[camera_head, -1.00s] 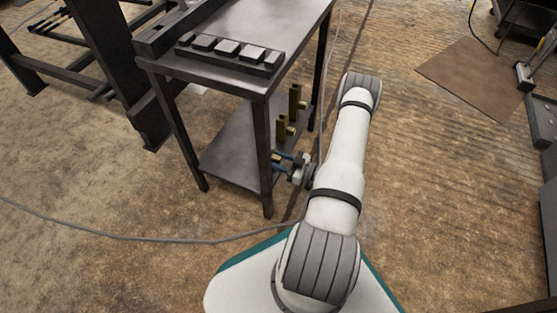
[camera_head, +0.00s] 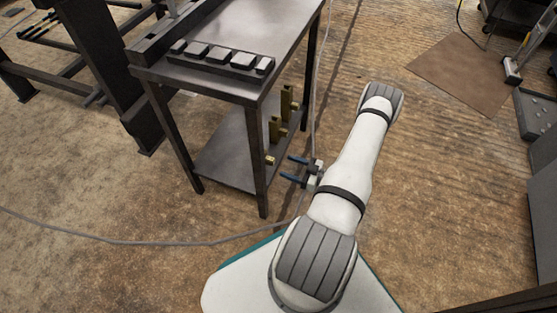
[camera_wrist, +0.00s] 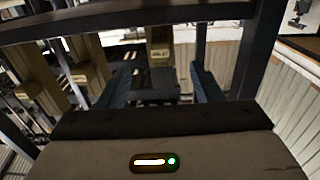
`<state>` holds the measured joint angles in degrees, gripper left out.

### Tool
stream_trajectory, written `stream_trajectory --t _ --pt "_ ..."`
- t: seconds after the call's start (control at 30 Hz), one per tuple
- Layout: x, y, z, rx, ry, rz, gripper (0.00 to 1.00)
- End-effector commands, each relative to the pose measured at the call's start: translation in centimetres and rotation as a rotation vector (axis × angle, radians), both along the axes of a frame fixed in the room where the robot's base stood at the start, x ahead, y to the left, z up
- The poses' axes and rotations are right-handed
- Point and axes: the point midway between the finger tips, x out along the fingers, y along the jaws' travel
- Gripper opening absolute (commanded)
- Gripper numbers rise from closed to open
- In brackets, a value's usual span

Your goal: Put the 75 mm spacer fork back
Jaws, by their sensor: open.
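Several brass spacer forks stand on the lower shelf of the metal table: a tall one at the back (camera_head: 287,102), another before it (camera_head: 276,128), and one mostly hidden behind the front leg, its end showing (camera_head: 270,160). My gripper (camera_head: 292,168) is open and empty, right of the table, its blue fingers pointing at the shelf and apart from the forks. In the wrist view, a labelled brass fork (camera_wrist: 160,47) stands ahead between the open fingers (camera_wrist: 163,88); two more stand at left (camera_wrist: 90,68). I cannot read the labels, so I cannot tell which is 75 mm.
The table (camera_head: 300,35) bears a dark rack of grey blocks (camera_head: 222,57) on top. Its front leg (camera_head: 259,165) stands close to my fingers. A grey cable (camera_head: 130,242) lies across the floor. A brown mat (camera_head: 462,75) lies at right; the floor between is clear.

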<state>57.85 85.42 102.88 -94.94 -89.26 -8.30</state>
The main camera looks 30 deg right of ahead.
Motion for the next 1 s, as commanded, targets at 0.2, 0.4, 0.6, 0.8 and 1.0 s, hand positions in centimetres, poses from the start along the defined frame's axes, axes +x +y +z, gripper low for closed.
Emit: stream_trajectory --t 0.2,0.4,0.6,0.8,1.0 --pt "-2.8 -2.1 0.1 0.001 -0.001 -0.002 0.60" --pt "-3.6 -2.7 0.0 0.001 0.001 0.001 0.60" --pt "-3.7 -2.7 0.0 0.001 0.001 0.002 0.60" --pt "-3.6 -2.7 0.0 0.000 0.000 0.002 0.60" --pt "-3.6 -2.7 0.0 0.000 0.000 0.002 0.60"
